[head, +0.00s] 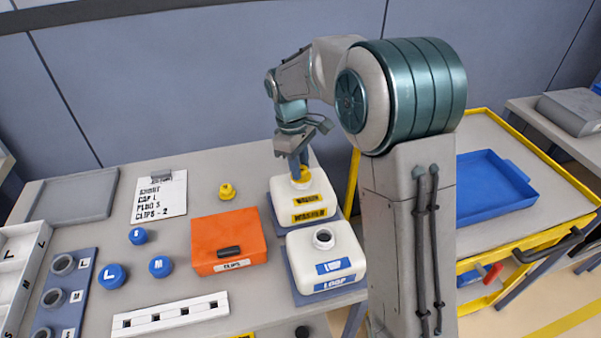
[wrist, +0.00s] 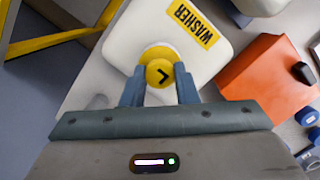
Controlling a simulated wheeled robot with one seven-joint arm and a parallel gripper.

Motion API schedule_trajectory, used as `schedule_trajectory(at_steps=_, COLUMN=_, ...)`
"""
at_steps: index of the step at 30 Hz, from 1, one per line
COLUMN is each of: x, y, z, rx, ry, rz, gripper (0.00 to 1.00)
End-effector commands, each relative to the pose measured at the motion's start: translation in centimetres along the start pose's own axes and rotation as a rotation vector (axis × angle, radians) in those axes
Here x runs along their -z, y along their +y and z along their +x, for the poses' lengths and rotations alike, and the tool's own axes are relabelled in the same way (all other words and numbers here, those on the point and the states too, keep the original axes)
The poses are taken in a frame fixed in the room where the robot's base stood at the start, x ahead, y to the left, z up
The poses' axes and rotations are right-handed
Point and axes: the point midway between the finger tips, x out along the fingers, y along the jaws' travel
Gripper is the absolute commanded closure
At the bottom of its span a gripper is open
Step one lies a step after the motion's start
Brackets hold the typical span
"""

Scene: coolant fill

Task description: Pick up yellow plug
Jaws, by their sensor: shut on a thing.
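A small yellow plug (head: 227,191) with a narrower top stands on the bench, left of the white tanks and behind the orange box. My gripper (head: 299,168) is away from it, pointing down over the white washer tank (head: 318,189). In the wrist view my gripper (wrist: 159,88) is shut on a round yellow cap (wrist: 159,73) marked with a black L. A yellow ring (wrist: 158,53) on the washer tank shows just behind the cap. I cannot tell whether the cap is seated on it or slightly above.
A second white tank (head: 325,262) labelled LOOP has an open neck. An orange clips box (head: 229,240), blue caps (head: 112,276), a slotted white strip (head: 171,314) and a label card (head: 161,196) lie on the bench. A yellow-edged cart with a blue tray (head: 491,190) stands right.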

Motion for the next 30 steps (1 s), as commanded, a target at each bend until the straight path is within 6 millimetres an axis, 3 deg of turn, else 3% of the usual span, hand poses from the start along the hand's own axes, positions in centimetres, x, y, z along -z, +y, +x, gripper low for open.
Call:
schedule_trajectory(at_steps=8, x=0.0, y=0.0, z=-0.6, rx=-0.001, ry=0.001, rz=0.0, gripper=0.96)
schedule_trajectory(at_steps=16, x=-0.6, y=0.1, z=-4.1, rx=-0.003, ry=0.004, rz=0.002, gripper=0.96)
schedule_trajectory(at_steps=30, x=-8.3, y=-2.0, z=-7.3, rx=-0.003, ry=0.002, rz=0.003, gripper=0.96)
